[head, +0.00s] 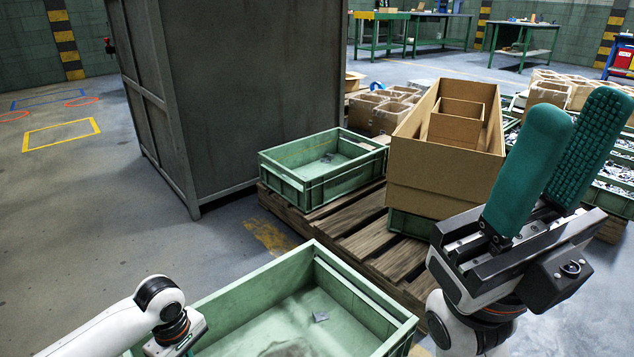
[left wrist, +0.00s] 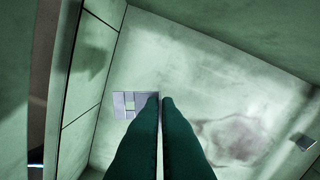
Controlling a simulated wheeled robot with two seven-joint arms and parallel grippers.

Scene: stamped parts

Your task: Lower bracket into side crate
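The bracket (left wrist: 123,105) is a flat grey piece with a square opening, seen in the left wrist view at the fingertips. My left gripper (left wrist: 160,99) is nearly closed, with the bracket's right edge at the line between its tips. It points down inside the green side crate (head: 386,310), whose floor and walls fill the left wrist view (left wrist: 215,75). The gap to the floor is hard to judge. In the head view the left fingers and bracket are hidden. My right gripper (head: 580,103) is raised at the right, open and empty.
A small grey part (head: 320,316) lies on the side crate's floor. Behind it a wooden pallet (head: 370,243) carries another green crate (head: 285,177) and a cardboard box with dividers (head: 432,178). A tall grey cabinet (head: 240,90) stands at back left. Floor at left is clear.

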